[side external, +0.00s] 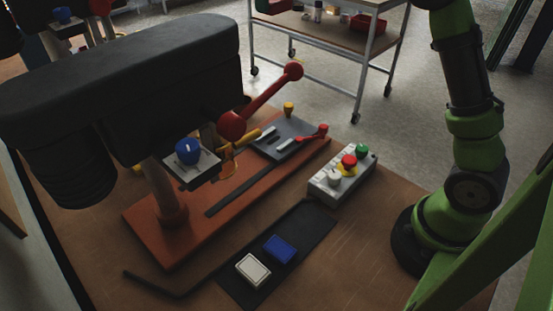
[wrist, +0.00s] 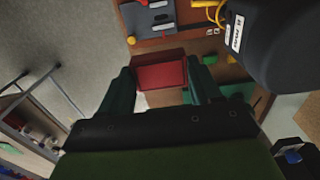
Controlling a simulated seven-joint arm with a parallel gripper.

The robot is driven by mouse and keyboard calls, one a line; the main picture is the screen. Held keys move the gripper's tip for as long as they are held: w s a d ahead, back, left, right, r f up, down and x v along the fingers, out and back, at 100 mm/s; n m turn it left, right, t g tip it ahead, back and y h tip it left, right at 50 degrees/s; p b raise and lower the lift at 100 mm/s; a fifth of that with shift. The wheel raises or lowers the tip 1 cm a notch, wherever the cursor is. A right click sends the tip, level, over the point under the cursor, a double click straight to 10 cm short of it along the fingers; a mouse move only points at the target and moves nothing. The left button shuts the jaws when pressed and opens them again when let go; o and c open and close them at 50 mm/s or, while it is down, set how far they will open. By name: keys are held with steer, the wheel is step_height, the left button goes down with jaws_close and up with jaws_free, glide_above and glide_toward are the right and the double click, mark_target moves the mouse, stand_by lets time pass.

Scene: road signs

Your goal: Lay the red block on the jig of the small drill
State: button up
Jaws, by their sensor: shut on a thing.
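In the wrist view my gripper (wrist: 159,76) has its dark green fingers on either side of the red block (wrist: 160,76) and is shut on it. The jig (wrist: 150,14) is a grey plate beyond the block at the top of this view. In the side view the jig (side external: 276,139) lies on the reddish base of the small drill (side external: 120,90), with a red-handled clamp on it. A dark green and red piece at that view's top edge may be my gripper, mostly cut off.
The drill's red lever (side external: 268,96) rises close beside the jig. A button box (side external: 341,176) stands right of the base. A black mat (side external: 309,228) carries a blue block (side external: 281,249) and a white block (side external: 253,270). A cart (side external: 325,40) stands behind.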

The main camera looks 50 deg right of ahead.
mark_target(275, 141)
step_height(275, 141, down, 33)
steer(key=shift+f, duration=0.15)
stand_by(0.3)
steer(key=shift+f, duration=0.2)
steer(key=o, duration=1.1)
steer(key=shift+o, duration=0.2)
steer(key=shift+r, duration=0.2)
step_height(275, 141, up, 12)
